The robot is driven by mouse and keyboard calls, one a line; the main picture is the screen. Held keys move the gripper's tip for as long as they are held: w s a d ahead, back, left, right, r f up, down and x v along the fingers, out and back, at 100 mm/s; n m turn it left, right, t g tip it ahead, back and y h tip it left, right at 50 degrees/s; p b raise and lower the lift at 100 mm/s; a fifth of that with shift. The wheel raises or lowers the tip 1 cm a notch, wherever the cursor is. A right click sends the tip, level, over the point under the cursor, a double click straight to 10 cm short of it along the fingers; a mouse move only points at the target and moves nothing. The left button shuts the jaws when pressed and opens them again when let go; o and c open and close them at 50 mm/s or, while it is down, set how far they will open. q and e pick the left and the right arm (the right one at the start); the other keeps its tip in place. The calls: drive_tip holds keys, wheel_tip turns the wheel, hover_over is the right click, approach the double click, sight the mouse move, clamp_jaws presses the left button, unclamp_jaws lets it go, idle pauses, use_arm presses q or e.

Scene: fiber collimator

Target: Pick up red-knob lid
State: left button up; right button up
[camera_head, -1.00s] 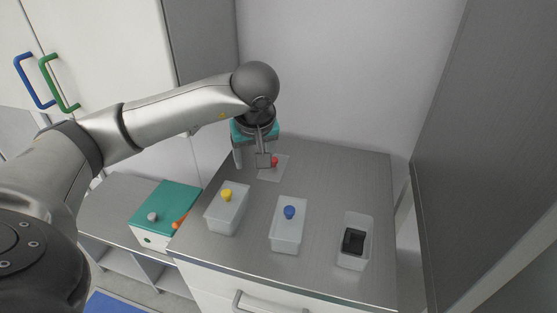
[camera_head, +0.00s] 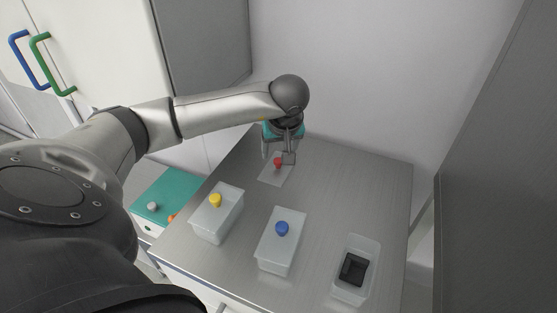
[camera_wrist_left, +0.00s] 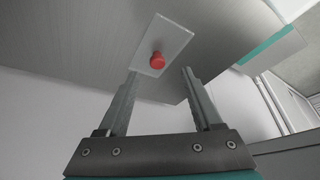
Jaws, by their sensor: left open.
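The red-knob lid (camera_head: 273,178) is a clear flat plate lying on the grey counter, with a red knob (camera_head: 278,163) on it. My left gripper (camera_head: 277,157) points down at the lid, fingers apart and empty. In the left wrist view the lid (camera_wrist_left: 172,37) and its knob (camera_wrist_left: 157,61) lie just beyond the fingertips, the knob roughly centred between the two open fingers (camera_wrist_left: 160,73). The fingers look apart from the knob; the exact height gap is hard to tell. My right gripper is not in view.
On the counter (camera_head: 330,180) stand a box with a yellow-knob lid (camera_head: 216,213), one with a blue-knob lid (camera_head: 281,244), and an uncovered box (camera_head: 352,286) with a black item inside. A teal-topped box (camera_head: 167,202) stands lower left. A wall (camera_head: 340,80) rises behind.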

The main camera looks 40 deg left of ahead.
sight(278, 160)
use_arm(q)
drive_tip(key=shift+w+b+x, duration=0.15)
drive_tip(key=shift+b+x, duration=0.1)
drive_tip(key=shift+x, duration=1.35)
drive_tip(key=shift+w+b+x, duration=0.15)
drive_tip(key=shift+b+x, duration=0.1)
drive_tip(key=shift+x, duration=1.35)
drive_tip(key=shift+c, duration=0.4)
drive_tip(key=shift+r, duration=0.1)
clamp_jaws()
